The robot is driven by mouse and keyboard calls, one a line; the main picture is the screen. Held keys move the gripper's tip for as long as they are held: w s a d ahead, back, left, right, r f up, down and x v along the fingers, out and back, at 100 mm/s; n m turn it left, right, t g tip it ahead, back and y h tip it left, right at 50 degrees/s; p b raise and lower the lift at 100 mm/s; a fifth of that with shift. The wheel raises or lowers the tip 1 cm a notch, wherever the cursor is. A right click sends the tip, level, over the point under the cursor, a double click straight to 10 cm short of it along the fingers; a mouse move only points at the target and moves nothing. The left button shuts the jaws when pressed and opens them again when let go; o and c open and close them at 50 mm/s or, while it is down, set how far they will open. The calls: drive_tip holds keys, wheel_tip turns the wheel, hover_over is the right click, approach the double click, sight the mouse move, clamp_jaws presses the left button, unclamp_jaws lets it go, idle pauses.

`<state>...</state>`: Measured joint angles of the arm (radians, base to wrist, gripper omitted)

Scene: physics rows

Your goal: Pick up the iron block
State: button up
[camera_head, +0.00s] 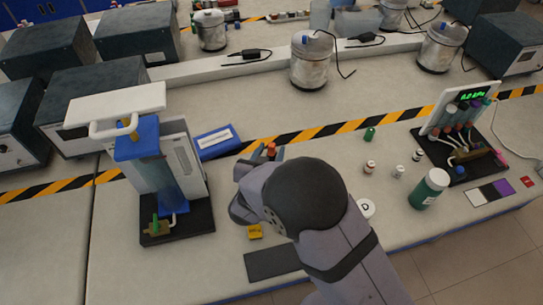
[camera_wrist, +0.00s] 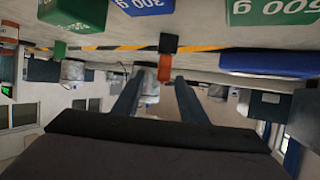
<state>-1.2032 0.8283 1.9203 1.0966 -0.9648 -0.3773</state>
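In the wrist view, which looks upside down, a small dark block (camera_wrist: 168,43) shows beside an orange-brown block (camera_wrist: 165,69). The dark one may be the iron block; no label on it can be read. My gripper (camera_wrist: 157,83) has its two fingers spread apart, with the orange-brown block in the gap between their tips in the picture. I cannot tell how far beyond the tips it lies. In the head view, a small orange-red piece (camera_head: 271,149) shows at the end of my gripper (camera_head: 258,160), and my arm hides much of that area.
A green block (camera_wrist: 275,12) and a blue block (camera_wrist: 145,7) with gram labels stand nearby.

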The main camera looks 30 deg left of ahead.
sight(272, 144)
drive_tip(key=shift+a+p+x, duration=0.1)
drive_tip(key=shift+p+x, duration=0.5)
drive_tip(key=shift+x, duration=1.25)
drive_tip(key=shift+a+p+x, duration=0.15)
drive_tip(key=shift+p+x, duration=0.45)
drive_tip(key=shift+x, duration=1.2)
drive_tip(key=shift+r, duration=0.1)
clamp_jaws()
